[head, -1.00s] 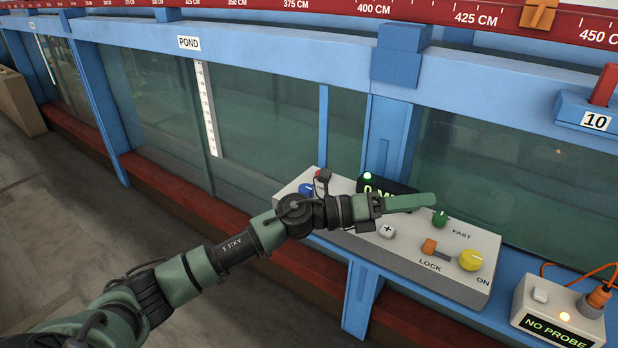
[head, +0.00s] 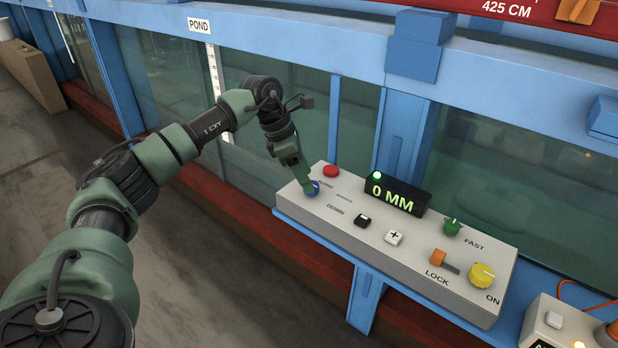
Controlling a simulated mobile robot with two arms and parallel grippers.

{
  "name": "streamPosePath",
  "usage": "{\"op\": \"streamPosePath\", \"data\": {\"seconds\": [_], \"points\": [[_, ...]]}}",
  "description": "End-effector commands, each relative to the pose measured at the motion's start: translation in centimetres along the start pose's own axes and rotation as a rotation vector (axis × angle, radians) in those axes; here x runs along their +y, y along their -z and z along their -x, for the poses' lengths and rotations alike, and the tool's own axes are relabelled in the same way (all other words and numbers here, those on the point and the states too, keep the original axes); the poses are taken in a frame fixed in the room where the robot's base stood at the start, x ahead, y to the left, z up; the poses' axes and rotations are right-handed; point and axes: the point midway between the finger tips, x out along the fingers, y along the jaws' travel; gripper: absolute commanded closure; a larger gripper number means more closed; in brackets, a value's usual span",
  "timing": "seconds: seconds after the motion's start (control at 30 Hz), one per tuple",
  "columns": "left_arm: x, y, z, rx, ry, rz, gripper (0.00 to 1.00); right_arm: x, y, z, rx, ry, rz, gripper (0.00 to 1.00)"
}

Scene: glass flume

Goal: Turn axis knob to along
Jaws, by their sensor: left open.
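The grey control box (head: 400,262) sits on a blue ledge against the flume. My right gripper is not in view.
A display (head: 395,196) reads 0 MM. A green knob (head: 452,228), orange lever (head: 438,258) and yellow knob (head: 481,275) are farther right.

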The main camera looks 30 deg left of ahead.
Motion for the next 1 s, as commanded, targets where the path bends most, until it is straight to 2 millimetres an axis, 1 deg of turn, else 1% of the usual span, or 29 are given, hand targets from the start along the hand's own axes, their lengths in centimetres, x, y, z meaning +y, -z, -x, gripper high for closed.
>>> {"op": "streamPosePath", "data": {"seconds": [0.1,0.2,0.47,0.5,0.57,0.6,0.7,1.0], "points": [[-0.1,-0.1,-1.4,0.000,0.002,0.000,0.43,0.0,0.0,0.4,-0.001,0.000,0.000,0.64],[-0.1,-0.1,-2.1,-0.001,0.002,-0.001,0.43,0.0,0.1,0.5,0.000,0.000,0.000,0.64],[0.0,-0.1,-2.3,-0.002,0.000,-0.001,0.43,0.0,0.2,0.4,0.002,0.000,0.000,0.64],[0.0,-0.1,-2.3,-0.002,0.000,-0.001,0.46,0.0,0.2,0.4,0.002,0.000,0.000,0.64],[0.0,-0.1,-2.3,-0.002,0.000,-0.001,0.63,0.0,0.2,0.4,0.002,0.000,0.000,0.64],[0.0,-0.1,-2.3,-0.002,0.000,-0.001,0.74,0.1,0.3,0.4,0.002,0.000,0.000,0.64],[0.0,-0.1,-2.3,-0.002,0.000,-0.001,1.00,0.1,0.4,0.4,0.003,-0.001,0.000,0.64],[0.0,-0.1,-2.3,-0.002,-0.012,0.026,1.00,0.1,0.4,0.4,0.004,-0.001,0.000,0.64]]}}
